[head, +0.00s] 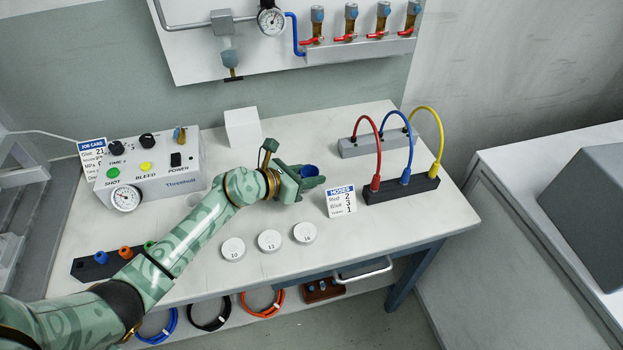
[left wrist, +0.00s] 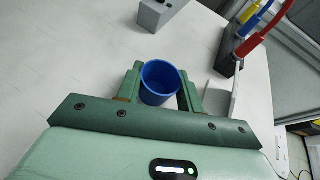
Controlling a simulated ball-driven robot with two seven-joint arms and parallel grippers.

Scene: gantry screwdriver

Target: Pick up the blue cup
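The blue cup (left wrist: 160,84) stands between the two fingers of my left gripper (left wrist: 161,88) in the left wrist view, its open rim facing up toward the camera. The fingers flank it closely on both sides; I cannot tell whether they press on it. In the head view the blue cup (head: 310,170) shows as a small blue rim behind my left gripper (head: 312,181), and its lower part is hidden. I cannot tell whether its base touches the table. My right gripper is not in view.
A hose block with red, blue and yellow hoses (head: 402,190) and a hose card (head: 341,201) stand to the right. A white cube (head: 242,128) stands behind. Several numbered white discs (head: 269,241) lie in front. A control box (head: 150,170) stands at left.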

